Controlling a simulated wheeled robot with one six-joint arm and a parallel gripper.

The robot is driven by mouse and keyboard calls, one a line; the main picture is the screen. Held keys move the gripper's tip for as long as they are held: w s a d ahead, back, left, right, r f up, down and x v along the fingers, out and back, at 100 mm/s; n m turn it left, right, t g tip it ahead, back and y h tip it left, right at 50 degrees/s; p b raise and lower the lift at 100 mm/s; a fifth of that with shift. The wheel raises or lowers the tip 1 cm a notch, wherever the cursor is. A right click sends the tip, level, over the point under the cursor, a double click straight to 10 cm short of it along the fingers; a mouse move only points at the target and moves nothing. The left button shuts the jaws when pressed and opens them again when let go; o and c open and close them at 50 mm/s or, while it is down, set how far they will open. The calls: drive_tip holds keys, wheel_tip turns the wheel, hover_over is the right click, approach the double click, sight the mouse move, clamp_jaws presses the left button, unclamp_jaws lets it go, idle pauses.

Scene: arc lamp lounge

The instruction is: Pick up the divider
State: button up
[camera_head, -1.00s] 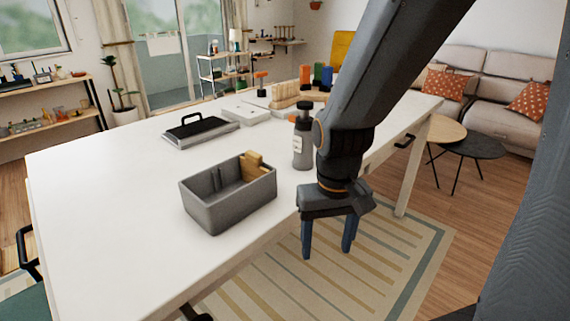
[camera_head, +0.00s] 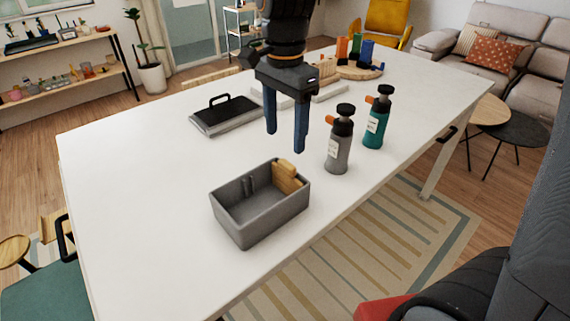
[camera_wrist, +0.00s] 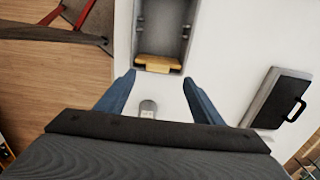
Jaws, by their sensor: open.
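The divider (camera_head: 287,176) is a light wooden piece standing in the right end of a grey open box (camera_head: 246,233) on the white table. In the wrist view the divider (camera_wrist: 158,64) lies across the near end of the box (camera_wrist: 137,30), just beyond my fingertips. My gripper (camera_head: 285,143) points down with its two blue fingers apart and empty. In the head view it hangs above the table, higher than the box and the divider. In the wrist view my gripper (camera_wrist: 158,76) has its fingers spread on either side of the divider's line, not touching it.
A grey bottle (camera_head: 338,150) and a teal bottle (camera_head: 376,125) stand right of the box. A black-topped tray with a handle (camera_head: 226,116) lies behind it. A round wooden board (camera_head: 352,72) with coloured pieces stands at the back. The table's left part is clear.

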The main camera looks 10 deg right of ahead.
sight(287, 163)
drive_tip(key=shift+s+d+f+p, duration=0.1)
drive_tip(key=shift+f+p, duration=0.5)
drive_tip(key=shift+f, duration=1.3)
drive_tip(key=shift+d+f+p, duration=0.1)
drive_tip(key=shift+f+p, duration=0.45)
drive_tip(key=shift+f, duration=1.3)
drive_tip(key=c, duration=1.4)
